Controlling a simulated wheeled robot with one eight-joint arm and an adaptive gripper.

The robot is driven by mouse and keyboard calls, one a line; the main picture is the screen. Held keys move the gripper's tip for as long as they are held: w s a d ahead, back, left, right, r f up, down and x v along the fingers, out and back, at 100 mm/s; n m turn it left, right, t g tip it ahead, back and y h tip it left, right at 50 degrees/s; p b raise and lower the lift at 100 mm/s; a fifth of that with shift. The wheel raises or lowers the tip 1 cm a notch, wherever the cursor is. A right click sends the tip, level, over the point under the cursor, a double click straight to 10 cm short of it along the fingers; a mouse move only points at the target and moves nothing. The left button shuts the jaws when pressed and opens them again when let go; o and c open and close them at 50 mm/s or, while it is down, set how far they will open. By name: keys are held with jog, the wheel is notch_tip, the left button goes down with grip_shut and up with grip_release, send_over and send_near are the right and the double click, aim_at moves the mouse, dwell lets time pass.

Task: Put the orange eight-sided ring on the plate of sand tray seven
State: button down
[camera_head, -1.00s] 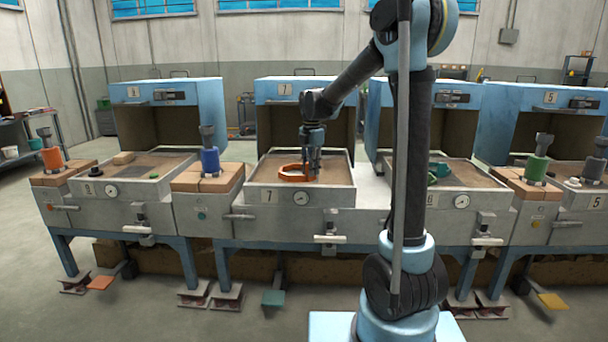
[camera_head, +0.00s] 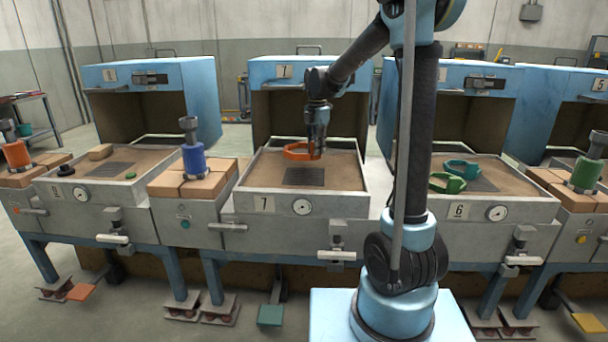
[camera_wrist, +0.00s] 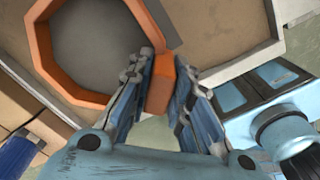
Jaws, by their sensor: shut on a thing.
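The orange eight-sided ring (camera_head: 297,152) is over the back part of sand tray seven (camera_head: 240,190). The tray's dark square plate (camera_head: 304,177) shows in front of the ring in the head view. My gripper (camera_head: 317,151) is shut on the ring's right side.
Tray seven's blue hood (camera_head: 262,75) stands open behind. A blue-bodied tool (camera_head: 193,155) stands on bricks to the left.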

aim_at(316, 157)
jog(key=shift+w, duration=0.25)
jog(key=f, duration=0.4)
jog(key=shift+w+f, duration=0.2)
jog(key=shift+f, duration=2.8)
jog(key=c, duration=1.5)
grip_release()
jog(key=shift+o, duration=0.2)
